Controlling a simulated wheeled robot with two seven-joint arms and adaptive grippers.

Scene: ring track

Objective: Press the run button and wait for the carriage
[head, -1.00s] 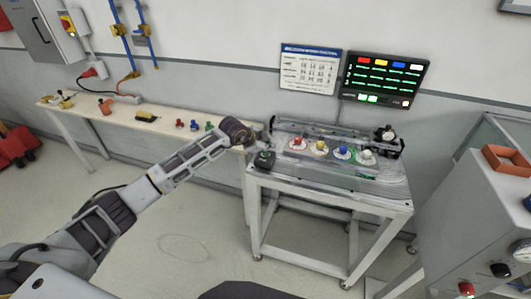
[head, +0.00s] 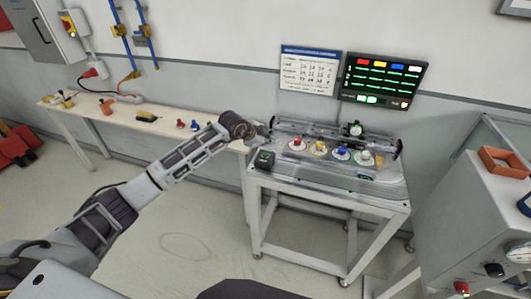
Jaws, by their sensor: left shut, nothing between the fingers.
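The small black box with a green top (head: 263,159), which looks like the run button, sits at the front left corner of the metal table (head: 330,194). My left gripper (head: 264,132) is shut and empty, just above and behind this box, apart from it. The carriage (head: 355,130) is a small dark block with a pale round face on the rail along the table's back, behind the blue knob. Red (head: 297,144), yellow (head: 320,147), blue (head: 342,152) and white (head: 365,157) knobs stand on pale discs in front of the rail. My right gripper is out of view.
A dark display (head: 382,80) with green lines and a printed chart (head: 309,69) hang on the wall. A wooden bench (head: 120,116) with small parts stands left. A grey cabinet (head: 480,220) with an orange tray (head: 505,161) stands right. The floor in front is clear.

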